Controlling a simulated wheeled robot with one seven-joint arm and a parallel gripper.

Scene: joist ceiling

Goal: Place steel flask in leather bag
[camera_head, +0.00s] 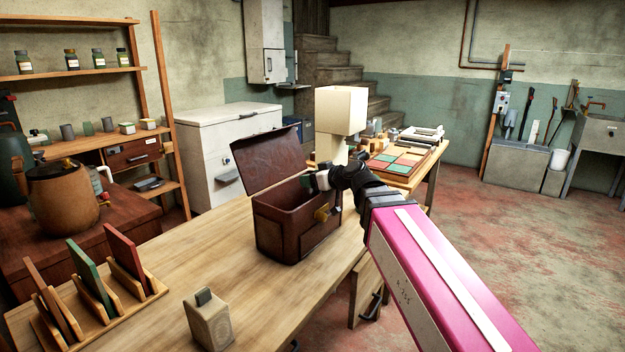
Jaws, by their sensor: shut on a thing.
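The brown leather bag (283,232) stands upright on the wooden table, with its lid (268,163) raised at the back and a brass clasp on its front. My gripper (312,184) is at the right part of the bag's open mouth, reaching in from the right. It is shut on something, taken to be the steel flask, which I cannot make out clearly. Its fingers and the bag's wall hide most of what is held. I cannot tell how deep it sits in the bag.
The wooden table (190,275) is clear in front of the bag. A rack of upright boards (95,300) and a small beige block (208,322) stand at the front left. A cream lamp (340,110) stands behind my gripper. A white chest (225,130) is behind the bag.

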